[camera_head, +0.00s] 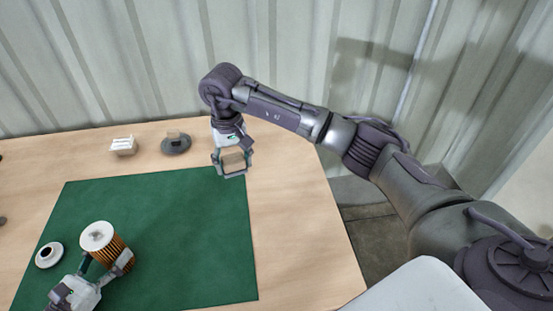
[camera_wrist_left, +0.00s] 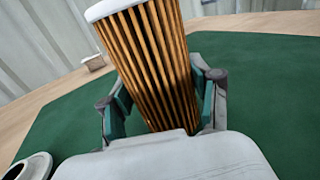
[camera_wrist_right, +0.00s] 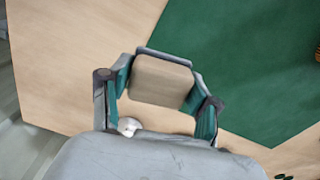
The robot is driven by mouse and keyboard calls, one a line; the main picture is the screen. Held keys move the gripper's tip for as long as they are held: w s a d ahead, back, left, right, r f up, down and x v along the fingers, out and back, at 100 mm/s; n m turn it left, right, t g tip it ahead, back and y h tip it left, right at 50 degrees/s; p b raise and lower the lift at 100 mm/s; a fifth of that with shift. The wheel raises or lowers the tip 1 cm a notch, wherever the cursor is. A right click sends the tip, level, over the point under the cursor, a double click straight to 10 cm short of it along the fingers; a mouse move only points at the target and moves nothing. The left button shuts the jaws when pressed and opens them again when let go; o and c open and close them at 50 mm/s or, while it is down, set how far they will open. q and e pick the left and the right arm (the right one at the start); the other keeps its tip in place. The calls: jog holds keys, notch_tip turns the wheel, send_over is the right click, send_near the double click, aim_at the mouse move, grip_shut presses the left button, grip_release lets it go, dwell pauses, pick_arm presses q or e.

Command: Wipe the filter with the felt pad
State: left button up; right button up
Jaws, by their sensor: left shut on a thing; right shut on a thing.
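The filter (camera_head: 118,252) is a cylinder with orange-brown pleats and a white end cap. My left gripper (camera_head: 106,268) is shut on it over the green mat, and the filter leans slightly. In the left wrist view the filter (camera_wrist_left: 150,65) stands between both fingers; its lower end is hidden. My right gripper (camera_head: 232,166) is shut on the felt pad (camera_head: 233,160), a beige block. In the right wrist view the pad (camera_wrist_right: 160,82) sits between the fingers, with a grey strip along its far edge. The pad is apart from the filter, near the mat's back right corner.
A green mat (camera_head: 190,235) covers much of the wooden table (camera_head: 290,220). A white ring-shaped part (camera_head: 49,256) lies left of the filter. Behind the mat are a small white box (camera_head: 123,146) and a dark disc (camera_head: 176,147) with a brown block on it. The mat's middle is clear.

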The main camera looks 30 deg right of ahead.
jog(key=a+r, duration=0.3)
jog(key=a, duration=0.5)
jog(key=a+r, duration=0.3)
jog(key=a, duration=0.6)
send_near(92, 248)
jog(key=w+d, duration=0.2)
jog(key=w, duration=0.3)
jog(key=shift+w+f, duration=0.1)
jog(key=shift+f, duration=2.35)
jog(key=shift+f, duration=1)
jog(key=shift+s+a+r, duration=0.1)
jog(key=shift+s+a, duration=0.2)
jog(key=shift+s, duration=0.4)
jog(key=shift+s+a, duration=0.25)
jog(key=shift+s, duration=0.4)
jog(key=shift+s+a, duration=0.25)
jog(key=shift+s, duration=0.45)
jog(key=shift+s+a, duration=0.25)
jog(key=shift+s, duration=0.4)
jog(key=shift+f, duration=0.2)
jog(key=shift+w, duration=0.15)
